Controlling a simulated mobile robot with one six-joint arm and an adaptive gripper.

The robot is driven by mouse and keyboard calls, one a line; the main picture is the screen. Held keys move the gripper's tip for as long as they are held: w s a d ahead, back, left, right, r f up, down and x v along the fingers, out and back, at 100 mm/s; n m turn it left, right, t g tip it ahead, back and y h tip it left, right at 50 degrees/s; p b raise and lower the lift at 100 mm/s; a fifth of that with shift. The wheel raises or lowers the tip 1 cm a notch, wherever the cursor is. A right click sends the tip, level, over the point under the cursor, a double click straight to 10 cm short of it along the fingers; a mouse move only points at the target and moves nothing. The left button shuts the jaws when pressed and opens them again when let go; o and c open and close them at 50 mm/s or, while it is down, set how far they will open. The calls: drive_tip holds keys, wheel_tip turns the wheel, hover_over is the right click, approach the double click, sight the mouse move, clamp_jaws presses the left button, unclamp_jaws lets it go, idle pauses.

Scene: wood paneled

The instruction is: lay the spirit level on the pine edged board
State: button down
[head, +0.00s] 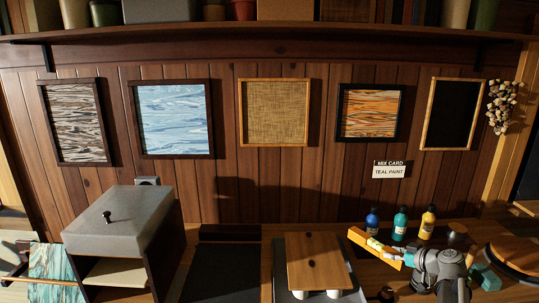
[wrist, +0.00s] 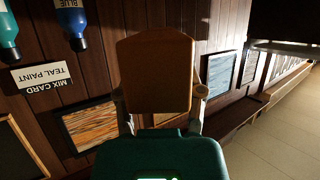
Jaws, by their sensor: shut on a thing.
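The spirit level (head: 366,242) is a yellow-orange bar with a pale greenish part, held up tilted above the counter in the head view. In the wrist view the level (wrist: 155,70) is a brown-orange block between the fingers of my gripper (wrist: 158,112). Two pale-wood-edged boards hang on the wall, one black (head: 452,113) and one woven (head: 273,112). A flat wooden board (head: 318,260) on white feet stands on the counter, left of the level. I cannot tell which is the pine edged board.
Blue (head: 372,222), teal (head: 400,223) and yellow (head: 427,222) bottles stand behind my gripper. A round wooden piece (head: 520,254) is at the right. A grey-topped box (head: 120,225) stands left. A dark mat (head: 220,268) lies bare between the box and the wooden board.

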drive_tip(key=shift+r, duration=0.15)
wheel_tip(320, 180, up, 10)
drive_tip(key=p, duration=0.9)
drive_tip(key=shift+s+d+f+p, duration=0.1)
drive_tip(key=shift+f+p, duration=0.1)
drive_tip(key=shift+p, duration=0.15)
drive_tip(key=shift+a+f, duration=0.15)
drive_tip(key=shift+a, duration=0.05)
drive_tip(key=shift+w+a+f+m+b, duration=0.15)
drive_tip(key=shift+a+f+b, duration=0.15)
drive_tip(key=shift+a, duration=0.2)
drive_tip(key=shift+w+a+f+m+b, duration=0.15)
drive_tip(key=shift+a+f+b, duration=0.05)
drive_tip(key=shift+a+b, duration=0.2)
drive_tip(key=shift+w+a+f+m+t+h+b, duration=0.4)
drive_tip(key=shift+w+a+f+m+h+b, duration=1)
drive_tip(key=shift+a, duration=2.05)
drive_tip(key=shift+w+a+f+m+t+h+b, duration=0.4)
drive_tip(key=shift+w+a+f+m+h+b, duration=0.45)
drive_tip(key=shift+a+f+b, duration=1.8)
drive_tip(key=shift+w+a+f+m+t+h+b, duration=0.4)
drive_tip(key=shift+w+a+f+m+h+b, duration=0.7)
drive_tip(key=shift+a, duration=3.2)
drive_tip(key=shift+n+h, duration=0.25)
drive_tip(key=shift+h, duration=0.1)
drive_tip(key=shift+w+d+f+b, duration=0.1)
drive_tip(key=shift+f+b, duration=1.9)
drive_tip(key=shift+b, duration=0.05)
drive_tip(key=shift+f, duration=0.2)
